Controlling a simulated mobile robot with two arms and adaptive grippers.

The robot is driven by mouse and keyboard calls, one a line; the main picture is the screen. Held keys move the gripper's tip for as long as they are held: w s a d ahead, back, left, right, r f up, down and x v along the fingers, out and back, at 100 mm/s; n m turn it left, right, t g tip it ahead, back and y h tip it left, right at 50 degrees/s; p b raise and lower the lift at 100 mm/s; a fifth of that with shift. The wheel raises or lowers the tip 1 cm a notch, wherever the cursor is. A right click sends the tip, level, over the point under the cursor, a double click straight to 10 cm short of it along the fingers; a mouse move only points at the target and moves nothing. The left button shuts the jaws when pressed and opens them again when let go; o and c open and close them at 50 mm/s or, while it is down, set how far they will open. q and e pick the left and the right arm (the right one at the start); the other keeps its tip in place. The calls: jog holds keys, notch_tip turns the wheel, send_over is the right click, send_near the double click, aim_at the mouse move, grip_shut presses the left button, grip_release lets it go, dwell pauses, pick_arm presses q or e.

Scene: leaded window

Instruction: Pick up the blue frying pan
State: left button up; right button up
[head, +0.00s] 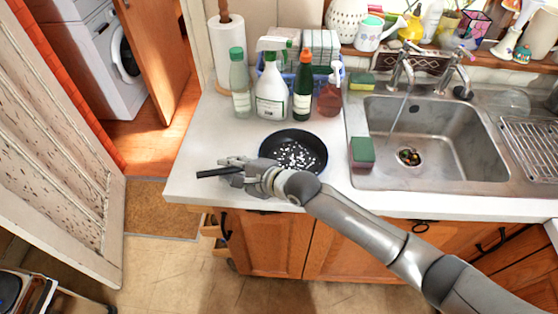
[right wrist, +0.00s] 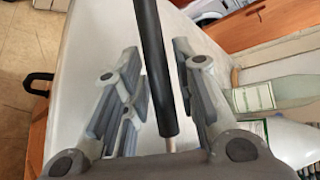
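The frying pan (head: 307,139) is very dark, almost black-blue, and sits on the white counter left of the sink, with small white specks inside. Its black handle (head: 207,173) points left. My right gripper (head: 236,170) is at the handle, and my right arm hides part of the pan's near side. In the right wrist view, the handle (right wrist: 150,35) runs between the two fingers of my right gripper (right wrist: 157,60). The fingers are spread, with a gap visible on the right side of the handle. My left gripper is not in view.
Several bottles, including a white spray bottle (head: 271,98), stand behind the pan. A green and red sponge (head: 362,153) lies to its right, beside the steel sink (head: 440,135). A paper towel roll (head: 228,50) stands at the back left. Counter left of the pan is clear.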

grip_shut()
jog(key=shift+r, duration=0.2)
dwell(0.3)
